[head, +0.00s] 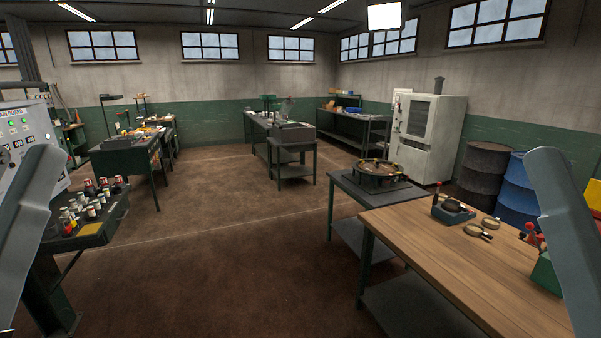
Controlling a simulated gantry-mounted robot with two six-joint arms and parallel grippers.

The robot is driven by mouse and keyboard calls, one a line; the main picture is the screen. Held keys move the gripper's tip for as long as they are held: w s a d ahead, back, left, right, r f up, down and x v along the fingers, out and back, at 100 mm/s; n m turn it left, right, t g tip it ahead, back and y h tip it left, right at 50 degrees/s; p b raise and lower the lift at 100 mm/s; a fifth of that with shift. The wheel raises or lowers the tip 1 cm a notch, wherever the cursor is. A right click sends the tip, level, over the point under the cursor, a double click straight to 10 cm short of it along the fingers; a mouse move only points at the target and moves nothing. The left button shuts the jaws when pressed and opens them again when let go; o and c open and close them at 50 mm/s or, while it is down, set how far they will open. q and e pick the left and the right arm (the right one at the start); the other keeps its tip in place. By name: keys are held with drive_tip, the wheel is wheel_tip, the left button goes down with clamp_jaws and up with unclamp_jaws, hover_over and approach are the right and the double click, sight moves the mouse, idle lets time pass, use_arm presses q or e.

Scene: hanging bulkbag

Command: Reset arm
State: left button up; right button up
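Only grey links of my two arms show, one at the left edge and one at the right edge of the head view. Neither gripper is in view, so I cannot see their fingers or anything they may hold. The left link stands in front of a control panel (14,136) with green lights. The right link stands in front of the right end of a wooden-topped workbench (440,245). No hanging bulk bag is in view.
A side table (84,235) at left holds several small bottles. A dark table (372,195) with a round device adjoins the workbench. Magnifiers and small tools lie on the workbench. Blue (517,192) and dark (484,172) drums stand behind it. The brown floor (225,255) between is clear.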

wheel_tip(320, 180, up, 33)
drive_tip(key=p, duration=3)
